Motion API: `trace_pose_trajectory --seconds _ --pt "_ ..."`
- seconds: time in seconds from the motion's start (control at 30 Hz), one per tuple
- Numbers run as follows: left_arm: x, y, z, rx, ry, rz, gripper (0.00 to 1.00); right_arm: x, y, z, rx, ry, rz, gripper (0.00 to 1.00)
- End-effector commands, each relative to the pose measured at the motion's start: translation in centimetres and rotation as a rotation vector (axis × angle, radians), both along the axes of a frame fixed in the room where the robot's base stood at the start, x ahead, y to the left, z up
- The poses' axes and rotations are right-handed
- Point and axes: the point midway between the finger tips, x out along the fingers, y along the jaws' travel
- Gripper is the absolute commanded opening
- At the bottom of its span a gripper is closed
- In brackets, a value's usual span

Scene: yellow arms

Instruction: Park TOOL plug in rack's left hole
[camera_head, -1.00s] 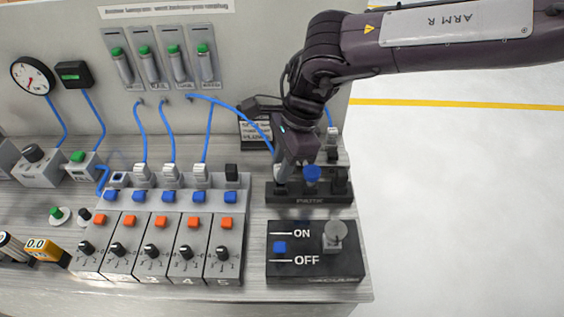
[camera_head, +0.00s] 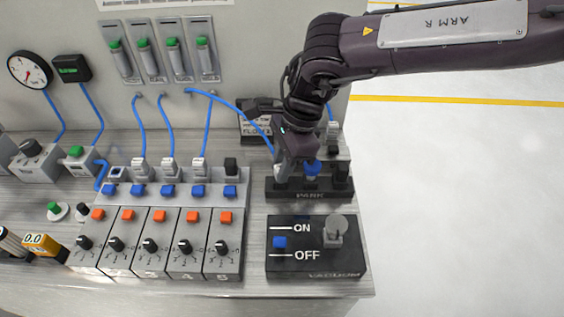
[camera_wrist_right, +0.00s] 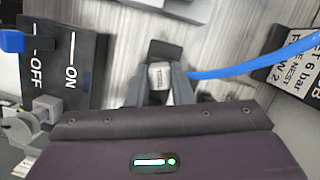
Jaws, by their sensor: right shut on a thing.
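The black PARK rack (camera_head: 310,196) stands near the right end of the bench. A blue-topped piece (camera_head: 312,167) is in its middle place and a dark piece (camera_head: 341,172) in its right one. My right gripper (camera_head: 282,178) points down at the rack's left place. In the right wrist view its fingers (camera_wrist_right: 160,88) are shut on the pale grey plug (camera_wrist_right: 160,75), which has a small label too blurred to read. How deep the plug sits in the left hole is hidden. My left gripper is out of view.
The black VACUUM ON/OFF panel (camera_head: 316,235) lies just in front of the rack. Grey switch modules (camera_head: 155,245) and several plugs with blue hoses stand to the left. The bench ends just right of the rack.

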Motion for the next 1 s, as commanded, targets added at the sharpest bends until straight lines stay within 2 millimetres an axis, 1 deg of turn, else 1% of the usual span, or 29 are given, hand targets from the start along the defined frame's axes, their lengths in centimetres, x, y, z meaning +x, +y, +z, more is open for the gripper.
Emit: trace_pose_trajectory --seconds 0.1,0.13,0.3,0.33,0.87,1.0 --pt "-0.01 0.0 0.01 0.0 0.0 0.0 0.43 0.01 0.0 0.03 0.0 0.0 0.0 0.0" --pt "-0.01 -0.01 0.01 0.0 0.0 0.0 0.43 0.01 0.0 0.03 0.0 0.0 0.0 0.21" --pt "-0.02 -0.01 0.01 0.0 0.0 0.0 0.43 0.01 0.0 0.03 0.0 0.0 0.0 0.44" --pt "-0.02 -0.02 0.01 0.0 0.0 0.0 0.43 0.01 0.0 0.03 0.0 0.0 0.0 0.46" --pt "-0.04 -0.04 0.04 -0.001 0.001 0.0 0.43 0.0 0.0 0.05 0.0 0.0 0.0 0.46" --pt "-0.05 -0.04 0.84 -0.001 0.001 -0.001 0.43 0.02 0.02 0.99 0.0 -0.001 0.0 0.46"
